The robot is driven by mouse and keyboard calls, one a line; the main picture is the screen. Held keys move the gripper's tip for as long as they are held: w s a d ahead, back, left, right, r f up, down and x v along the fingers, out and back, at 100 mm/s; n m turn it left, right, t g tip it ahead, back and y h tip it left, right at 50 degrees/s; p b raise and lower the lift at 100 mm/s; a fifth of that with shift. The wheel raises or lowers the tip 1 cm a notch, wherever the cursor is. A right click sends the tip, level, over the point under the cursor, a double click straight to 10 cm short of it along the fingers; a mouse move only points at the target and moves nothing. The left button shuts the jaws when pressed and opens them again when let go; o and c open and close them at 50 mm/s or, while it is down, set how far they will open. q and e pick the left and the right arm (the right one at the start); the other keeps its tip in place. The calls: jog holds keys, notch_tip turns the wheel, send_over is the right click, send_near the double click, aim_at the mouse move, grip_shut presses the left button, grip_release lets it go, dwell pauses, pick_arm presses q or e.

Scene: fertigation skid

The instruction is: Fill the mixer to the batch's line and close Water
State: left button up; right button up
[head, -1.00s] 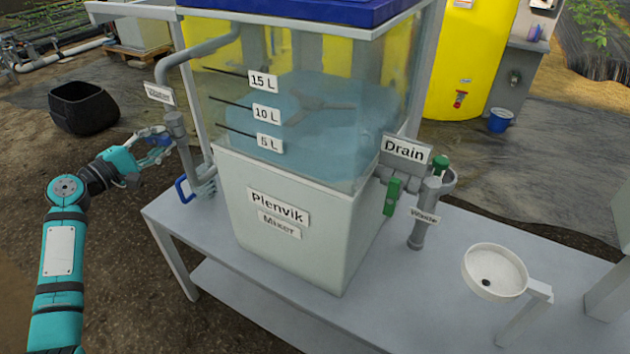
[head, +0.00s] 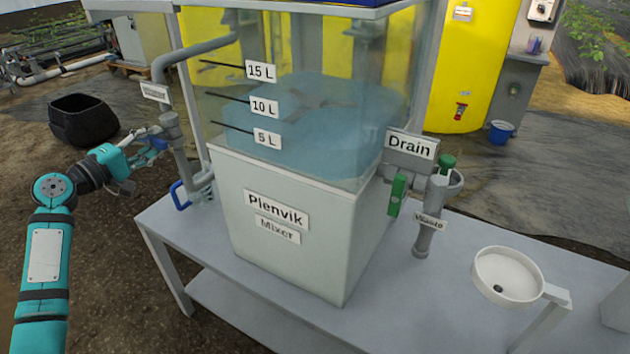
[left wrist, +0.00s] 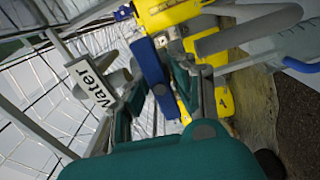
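The clear Plenvik mixer tank (head: 275,185) has lines at 5 L, 10 L and 15 L. Bluish water (head: 310,125) stands in it above the 5 L line and near the 10 L line; its exact level is hard to read. The Water label (head: 155,91) is on the pipe at the tank's left, and also shows in the left wrist view (left wrist: 93,84). My left gripper (head: 150,146) is at the blue Water valve handle (left wrist: 152,72). Its fingers (left wrist: 160,90) stand apart on either side of the handle. My right gripper is out of view.
At the tank's right are the Drain label (head: 410,146), a green handle (head: 397,195) and the Waste pipe (head: 428,235). A white basin (head: 507,275) is at the bench's right. A blue loop handle (head: 180,195) sits low on the left pipe.

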pick_arm(q)
jog(key=o, duration=0.4)
jog(key=shift+o, duration=0.2)
jog(key=v, duration=0.7)
dwell(0.6)
